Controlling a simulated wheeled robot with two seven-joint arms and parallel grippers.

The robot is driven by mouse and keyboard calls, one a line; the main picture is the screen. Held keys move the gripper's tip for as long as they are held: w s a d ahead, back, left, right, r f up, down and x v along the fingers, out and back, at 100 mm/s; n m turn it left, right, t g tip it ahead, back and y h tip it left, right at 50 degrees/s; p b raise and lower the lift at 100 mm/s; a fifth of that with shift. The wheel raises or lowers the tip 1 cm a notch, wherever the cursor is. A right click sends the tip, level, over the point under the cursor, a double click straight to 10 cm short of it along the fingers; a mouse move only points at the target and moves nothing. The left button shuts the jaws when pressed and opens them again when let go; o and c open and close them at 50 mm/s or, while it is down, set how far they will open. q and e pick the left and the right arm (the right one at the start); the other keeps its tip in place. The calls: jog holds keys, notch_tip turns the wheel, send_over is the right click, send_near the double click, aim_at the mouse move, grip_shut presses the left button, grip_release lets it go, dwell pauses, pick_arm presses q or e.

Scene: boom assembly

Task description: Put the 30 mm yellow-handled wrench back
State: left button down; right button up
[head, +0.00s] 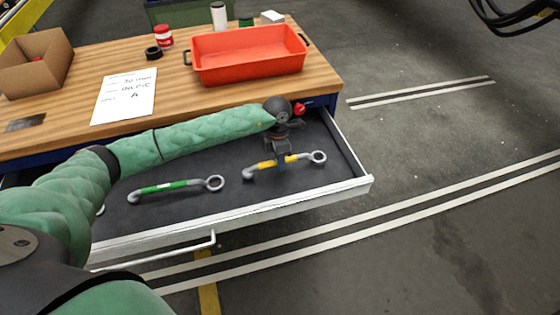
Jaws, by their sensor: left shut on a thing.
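The yellow-handled wrench (264,164) is in the right part of the open drawer (232,201), at or just above the drawer's dark floor; I cannot tell if it touches. Its ring end points right and its bent end left. My left gripper (281,160) points down over the wrench and is shut on its yellow handle, hiding part of it. A green-handled wrench (172,187) lies to the left in the same drawer. My right gripper is not in view.
On the wooden workbench (180,85) are a red-orange tray (248,68), a cardboard box (35,62), a paper sheet (125,96), a black ring (153,53) and a red-lidded jar (164,36). The drawer's front wall and handle (160,250) stick out over the floor.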

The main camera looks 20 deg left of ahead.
pick_arm(q)
jog(key=shift+f+b, duration=0.55)
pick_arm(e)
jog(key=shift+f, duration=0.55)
pick_arm(q)
jog(key=c, duration=1.2)
grip_release()
notch_tip(320, 180, up, 8)
jog(key=w+b, duration=0.1)
jog(key=b, duration=0.2)
jog(key=shift+a+f, duration=0.15)
jog(key=shift+a, duration=0.2)
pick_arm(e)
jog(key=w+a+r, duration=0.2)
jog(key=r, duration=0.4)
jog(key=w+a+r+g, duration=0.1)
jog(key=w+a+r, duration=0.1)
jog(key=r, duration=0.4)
